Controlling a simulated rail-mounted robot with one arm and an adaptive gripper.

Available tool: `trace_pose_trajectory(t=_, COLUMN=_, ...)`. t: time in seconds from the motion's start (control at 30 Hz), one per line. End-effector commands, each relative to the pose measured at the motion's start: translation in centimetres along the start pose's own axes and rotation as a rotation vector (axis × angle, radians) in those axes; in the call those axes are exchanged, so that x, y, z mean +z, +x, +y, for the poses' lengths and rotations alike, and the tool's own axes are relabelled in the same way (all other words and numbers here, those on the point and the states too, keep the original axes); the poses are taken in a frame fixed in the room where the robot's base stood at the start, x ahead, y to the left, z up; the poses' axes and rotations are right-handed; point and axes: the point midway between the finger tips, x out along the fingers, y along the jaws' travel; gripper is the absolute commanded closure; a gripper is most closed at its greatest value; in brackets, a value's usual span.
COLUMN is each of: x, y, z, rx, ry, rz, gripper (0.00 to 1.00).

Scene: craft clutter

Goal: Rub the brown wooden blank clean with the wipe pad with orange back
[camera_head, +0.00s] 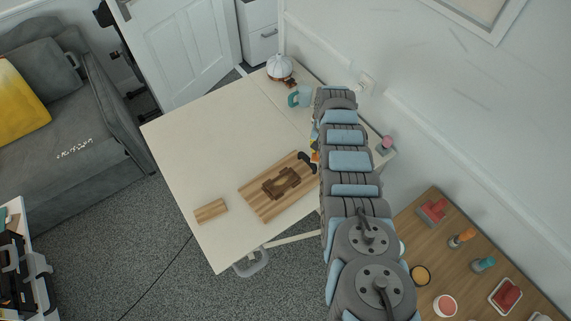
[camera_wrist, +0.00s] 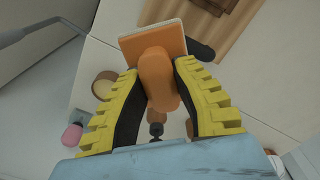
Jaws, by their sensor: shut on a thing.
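The brown wooden blank (camera_head: 281,184) lies on a striped wooden board (camera_head: 254,200) on the table. Its edge shows at the top of the wrist view (camera_wrist: 215,4). My gripper (camera_wrist: 158,78) is shut on the orange handle of the wipe pad (camera_wrist: 152,45), with a yellow finger on each side. The pad's flat orange back with a pale rim faces the camera; its wiping face is hidden. In the head view, a bit of orange (camera_head: 315,156) shows beside my arm near the board's right corner. The pad is apart from the blank.
A dark rounded object (camera_head: 306,157) lies at the board's upper corner. A small striped block (camera_head: 210,211) lies left of the board. A teal mug (camera_head: 300,97) and a white-domed pot (camera_head: 280,68) stand at the back. The table's left half is clear.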

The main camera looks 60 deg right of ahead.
Motion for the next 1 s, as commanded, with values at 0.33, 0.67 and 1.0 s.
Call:
trace_pose_trajectory(t=0.33, x=0.3, y=0.4, z=-0.6, rx=0.002, ry=-0.002, rz=-0.002, gripper=1.00)
trace_pose_trajectory(t=0.67, x=0.6, y=0.8, z=-1.2, rx=0.005, ry=-0.005, rz=-0.003, gripper=1.00)
trace_pose_trajectory(t=1.0, x=1.5, y=1.5, z=-3.2, rx=0.004, ry=-0.007, rz=-0.002, gripper=1.00)
